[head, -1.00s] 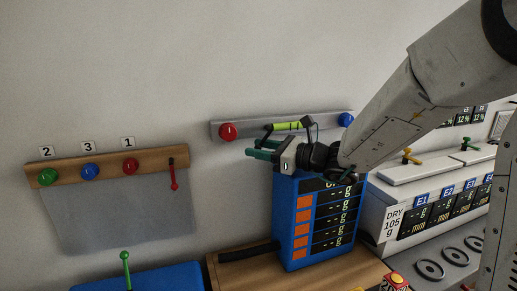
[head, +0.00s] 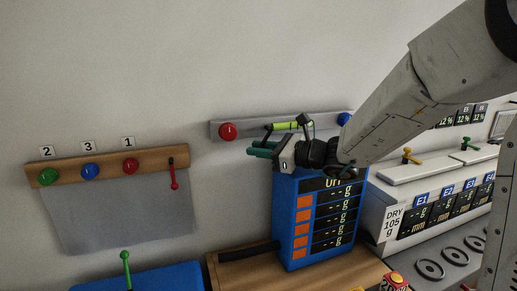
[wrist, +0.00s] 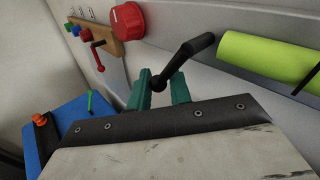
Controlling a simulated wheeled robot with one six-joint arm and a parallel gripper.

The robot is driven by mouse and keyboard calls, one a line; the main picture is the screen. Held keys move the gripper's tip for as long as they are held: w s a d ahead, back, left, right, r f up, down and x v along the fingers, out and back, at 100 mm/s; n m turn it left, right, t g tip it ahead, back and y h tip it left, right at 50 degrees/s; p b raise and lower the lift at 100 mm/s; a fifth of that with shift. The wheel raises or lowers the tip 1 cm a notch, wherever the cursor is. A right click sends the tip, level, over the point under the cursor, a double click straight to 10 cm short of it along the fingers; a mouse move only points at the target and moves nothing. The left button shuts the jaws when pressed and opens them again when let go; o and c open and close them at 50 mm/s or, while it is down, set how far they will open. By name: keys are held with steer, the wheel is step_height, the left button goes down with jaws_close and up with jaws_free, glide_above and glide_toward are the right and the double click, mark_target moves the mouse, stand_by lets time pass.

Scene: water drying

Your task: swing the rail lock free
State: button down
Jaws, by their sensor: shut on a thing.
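A black crank-shaped lever (wrist: 188,58), which looks like the rail lock, is at the grey rail (head: 330,119) on the wall. In the wrist view its arm slants down to the left, and its lower end is between my green fingertips. My gripper (head: 262,149) reaches in from the right and is shut on that end; it also shows in the wrist view (wrist: 161,90). A red crank lever (head: 173,175) hangs on the wooden rail (head: 108,165), apart from my gripper.
A red knob (head: 228,131) is left of the lever and a blue knob (head: 344,119) is at the rail's right end. A yellow-green cylinder (wrist: 268,62) is close to its right. A blue display unit (head: 285,220) stands below my gripper.

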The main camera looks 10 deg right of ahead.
steer(key=shift+w+d+f+n+g+h, duration=0.15)
steer(key=shift+d+n+g+h, duration=0.2)
steer(key=shift+d+n+h, duration=0.7)
steer(key=shift+w+d+f+n+g+h, duration=0.15)
steer(key=shift+d+n+g+h, duration=0.3)
steer(key=shift+n+h, duration=0.65)
steer(key=shift+d+h, duration=0.1)
steer(key=shift+h, duration=0.15)
steer(key=c, duration=1.3)
jaws_free()
steer(key=shift+c, duration=0.2)
steer(key=shift+s, duration=0.1)
steer(key=v, duration=0.7)
steer(key=shift+s+d+r, duration=0.1)
steer(key=shift+s+d, duration=0.1)
steer(key=shift+s, duration=0.1)
